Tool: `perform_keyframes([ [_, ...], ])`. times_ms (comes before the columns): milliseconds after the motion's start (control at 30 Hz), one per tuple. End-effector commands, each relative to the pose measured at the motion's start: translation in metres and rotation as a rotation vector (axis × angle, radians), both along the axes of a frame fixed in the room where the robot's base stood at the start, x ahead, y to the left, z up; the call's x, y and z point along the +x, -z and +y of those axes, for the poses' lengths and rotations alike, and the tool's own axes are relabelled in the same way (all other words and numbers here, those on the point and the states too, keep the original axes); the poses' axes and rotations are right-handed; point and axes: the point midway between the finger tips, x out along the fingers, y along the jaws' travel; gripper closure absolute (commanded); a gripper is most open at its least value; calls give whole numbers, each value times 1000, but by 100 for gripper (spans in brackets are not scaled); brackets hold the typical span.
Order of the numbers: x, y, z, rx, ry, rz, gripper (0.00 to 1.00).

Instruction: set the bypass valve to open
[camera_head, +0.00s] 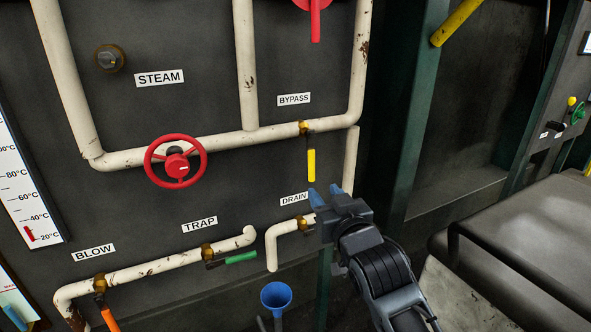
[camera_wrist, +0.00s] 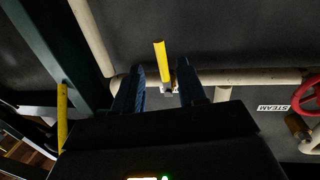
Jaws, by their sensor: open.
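The bypass valve is a brass body (camera_head: 304,128) on the white horizontal pipe, under the BYPASS label (camera_head: 293,99). Its yellow lever (camera_head: 311,166) hangs straight down, crosswise to the pipe. My gripper (camera_head: 326,192) is open, with blue fingers just below and right of the lever's lower end in the head view. In the wrist view the lever (camera_wrist: 160,52) shows between the two fingers, with its base near the pipe. I see no contact with it and cannot tell the depth gap. The fingers hold nothing.
The drain valve (camera_head: 305,222) and its pipe sit close beside my gripper. A red handwheel (camera_head: 176,161) is on the left, with the green trap lever (camera_head: 241,257) below. A blue funnel (camera_head: 276,296) stands low.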

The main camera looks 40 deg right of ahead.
Motion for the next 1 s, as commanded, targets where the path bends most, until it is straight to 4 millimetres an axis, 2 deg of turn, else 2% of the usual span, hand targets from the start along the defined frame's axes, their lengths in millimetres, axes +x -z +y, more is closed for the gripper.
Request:
perform_keyframes([
  [67,10,-16,-12,-3,21,-12,59],
  [200,18,-25,-22,-1,36,-17,59],
  [367,31,-27,-29,0,37,-17,59],
  [700,75,-27,-51,1,37,-18,59],
  [1000,87,-26,-57,0,36,-18,59],
])
